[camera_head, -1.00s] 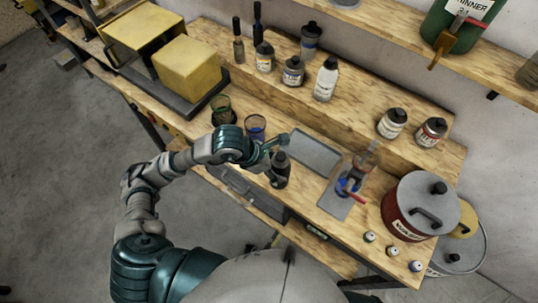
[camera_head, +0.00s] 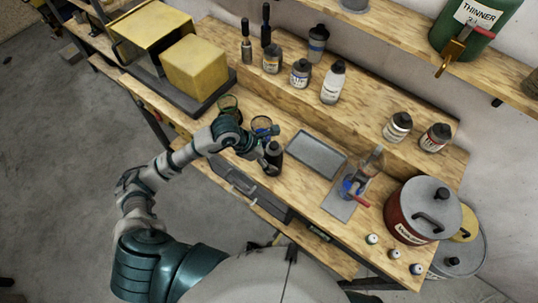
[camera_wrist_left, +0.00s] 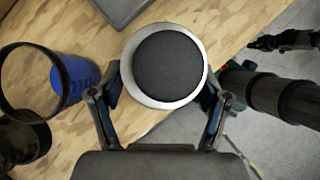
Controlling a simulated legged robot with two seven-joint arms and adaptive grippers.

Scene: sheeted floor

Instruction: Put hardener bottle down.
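The hardener bottle (camera_head: 273,158), dark with a black cap, is upright near the bench's front edge, left of a grey tray (camera_head: 316,157). My left gripper (camera_head: 266,149) is around it. In the left wrist view the bottle's black cap and pale rim (camera_wrist_left: 165,66) sit between the two fingers of the gripper (camera_wrist_left: 162,92), which look closed on its sides. I cannot tell whether its base touches the bench. A dark shape at the bottom of the head view may be part of my right gripper (camera_head: 290,252); its fingers cannot be made out.
A mixing cup (camera_head: 353,187) stands on a grey plate to the right. Several bottles line the raised shelf. A red pot (camera_head: 402,224) is at right.

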